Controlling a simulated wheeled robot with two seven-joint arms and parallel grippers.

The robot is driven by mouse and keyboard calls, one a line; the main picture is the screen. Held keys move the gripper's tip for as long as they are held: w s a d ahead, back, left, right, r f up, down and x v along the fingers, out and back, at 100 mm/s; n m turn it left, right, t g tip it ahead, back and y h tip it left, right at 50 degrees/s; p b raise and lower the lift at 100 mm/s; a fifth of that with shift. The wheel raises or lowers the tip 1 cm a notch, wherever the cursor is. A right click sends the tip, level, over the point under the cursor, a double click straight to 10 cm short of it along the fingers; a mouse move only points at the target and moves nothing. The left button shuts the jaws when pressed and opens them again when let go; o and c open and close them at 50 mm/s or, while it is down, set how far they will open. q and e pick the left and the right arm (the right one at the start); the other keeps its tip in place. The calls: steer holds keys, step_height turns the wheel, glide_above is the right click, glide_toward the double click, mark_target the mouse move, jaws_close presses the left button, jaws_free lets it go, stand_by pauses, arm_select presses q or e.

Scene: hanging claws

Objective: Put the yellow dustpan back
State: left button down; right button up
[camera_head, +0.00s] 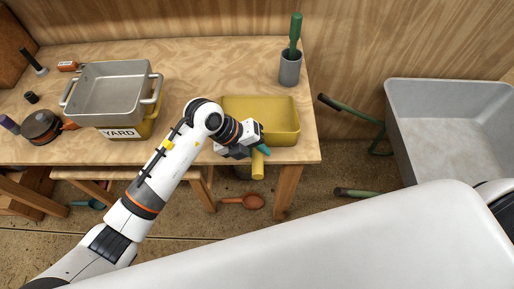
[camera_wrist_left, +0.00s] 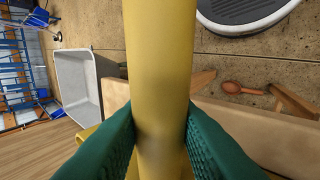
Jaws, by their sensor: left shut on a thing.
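The yellow dustpan (camera_head: 268,104) is at the front right corner of the wooden table, open side up, its handle (camera_head: 258,168) pointing out past the front edge. I cannot tell whether the pan rests on the tabletop or is just above it. My left gripper (camera_head: 261,150) is shut on the handle. In the left wrist view, the green fingers (camera_wrist_left: 160,142) press on both sides of the yellow handle (camera_wrist_left: 160,60). My right gripper is not in view.
A grey metal pan (camera_head: 110,92) sits on a yellow "YARD" box (camera_head: 122,132) at the table's left. A grey cup (camera_head: 290,70) with a green-handled tool stands at the back right. A large grey tub (camera_head: 395,120) is right of the table. An orange scoop (camera_head: 243,201) lies on the floor.

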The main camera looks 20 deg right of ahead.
arm_select(q)
steer(key=c, duration=1.2)
jaws_free()
steer(key=shift+o, duration=0.2)
steer(key=b+v, duration=0.1)
steer(key=v, duration=1.1)
steer(key=shift+b, duration=0.3)
steer(key=shift+w, duration=0.1)
